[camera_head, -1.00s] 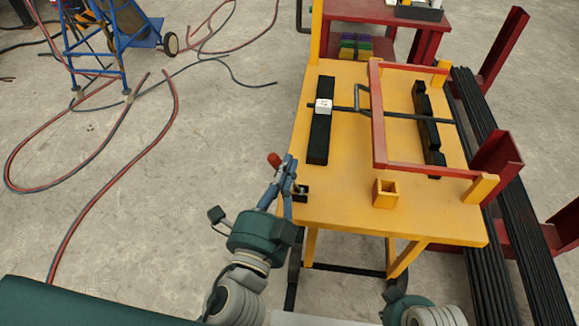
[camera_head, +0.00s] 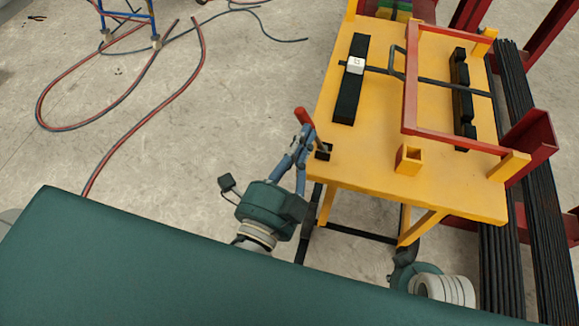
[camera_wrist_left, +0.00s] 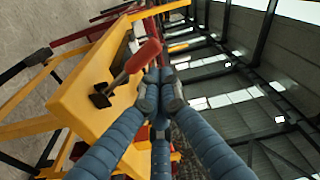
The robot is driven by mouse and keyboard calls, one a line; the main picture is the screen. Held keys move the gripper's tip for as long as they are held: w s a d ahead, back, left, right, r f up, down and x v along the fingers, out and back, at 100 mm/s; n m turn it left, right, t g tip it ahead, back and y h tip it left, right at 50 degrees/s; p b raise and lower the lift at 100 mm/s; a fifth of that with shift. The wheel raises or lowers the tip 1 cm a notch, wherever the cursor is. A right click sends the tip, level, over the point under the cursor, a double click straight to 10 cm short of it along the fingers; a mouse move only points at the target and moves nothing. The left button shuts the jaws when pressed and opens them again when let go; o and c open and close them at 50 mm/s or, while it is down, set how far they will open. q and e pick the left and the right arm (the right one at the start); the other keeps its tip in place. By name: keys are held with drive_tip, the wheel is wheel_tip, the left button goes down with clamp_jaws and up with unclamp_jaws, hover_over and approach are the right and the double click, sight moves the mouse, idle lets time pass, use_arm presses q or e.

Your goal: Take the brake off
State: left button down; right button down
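The brake is a lever with a red handle (camera_head: 304,116) on a thin shaft. It rises from a black base (camera_head: 323,152) at the near left corner of the yellow table (camera_head: 370,172), and its handle leans left, out over the edge. My left gripper (camera_head: 306,133) is right beside the handle. In the left wrist view, its blue fingers (camera_wrist_left: 160,88) come together at the tips. The red handle (camera_wrist_left: 143,57) lies just past them and seems to touch; I see nothing held between them. Only my right wrist shows at the lower right; its fingers are hidden.
A red frame (camera_head: 410,90) stands on the table with black bars (camera_head: 350,80) and a small yellow square holder (camera_head: 408,159). Bundled rebar (camera_head: 508,180) and red supports lie to the right. Hoses (camera_head: 150,110) run over the floor on the left.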

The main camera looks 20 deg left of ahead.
use_arm(q)
drive_tip(key=s, duration=0.7)
drive_tip(key=shift+s+a+f, duration=0.2)
drive_tip(key=shift+s+a, duration=0.2)
drive_tip(key=shift+a, duration=0.05)
drive_tip(key=shift+f, duration=0.1)
